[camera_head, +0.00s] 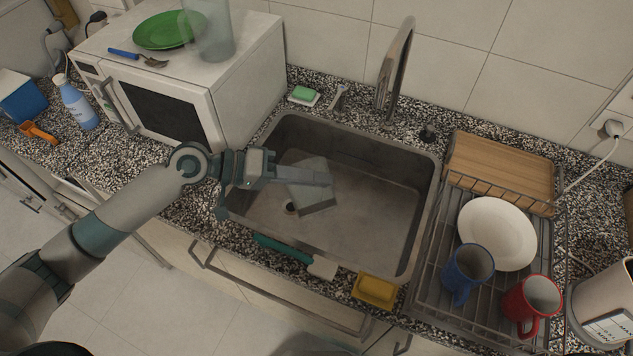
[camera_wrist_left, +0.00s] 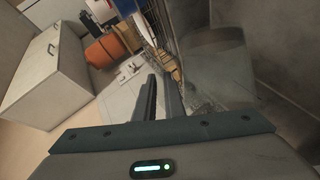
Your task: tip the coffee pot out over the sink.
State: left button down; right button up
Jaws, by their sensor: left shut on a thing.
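The coffee pot (camera_head: 308,168) is a see-through grey vessel with a darker band at its lower end, held over the left part of the sink. It is tilted, and its lower end is above the basin floor near the drain. My left gripper (camera_head: 318,178) reaches in from the left and is shut on the pot; its fingers cross in front of it. The metal sink (camera_head: 385,225) looks empty; I cannot tell whether liquid is in the pot or flowing. In the left wrist view the gripper fingers (camera_wrist_left: 162,98) point away and lie close together. My right gripper is not in view.
The faucet (camera_head: 394,70) rises behind the sink. A microwave (camera_head: 165,100) stands at the left, with a green plate (camera_head: 168,30) on top. A dish rack (camera_head: 425,285) with a white plate (camera_head: 497,232) and mugs is at the right. A yellow sponge (camera_head: 375,288) lies at the front edge.

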pick_arm(q)
jog(key=shift+w+a+r+n+g+h, duration=0.2)
jog(key=shift+w+r+n, duration=0.1)
jog(key=shift+w+r, duration=0.15)
jog(key=shift+w+a+r+n+g+h, duration=0.2)
jog(key=shift+w+r+n, duration=0.1)
jog(key=shift+w+r, duration=0.1)
jog(key=shift+w+a+r+n+h+b, duration=0.2)
jog(key=shift+w+r+n+b, duration=0.1)
jog(key=shift+w, duration=0.2)
jog(key=shift+w+a+r+n+h+b, duration=0.1)
jog(key=shift+w+a+r+n+b, duration=0.15)
jog(key=shift+w, duration=0.2)
jog(key=shift+w+a+r+n+g+h+b, duration=0.3)
jog(key=shift+w+n, duration=0.2)
jog(key=shift+w, duration=0.3)
jog(key=shift+w+a+r+n+g+h+b, duration=0.15)
jog(key=shift+w+a+r+n+g+b, duration=0.15)
jog(key=shift+w+n, duration=0.4)
jog(key=shift+w+a+r+n+g+h+b, duration=0.25)
jog(key=shift+w+a+r+n, duration=0.1)
jog(key=shift+w, duration=0.55)
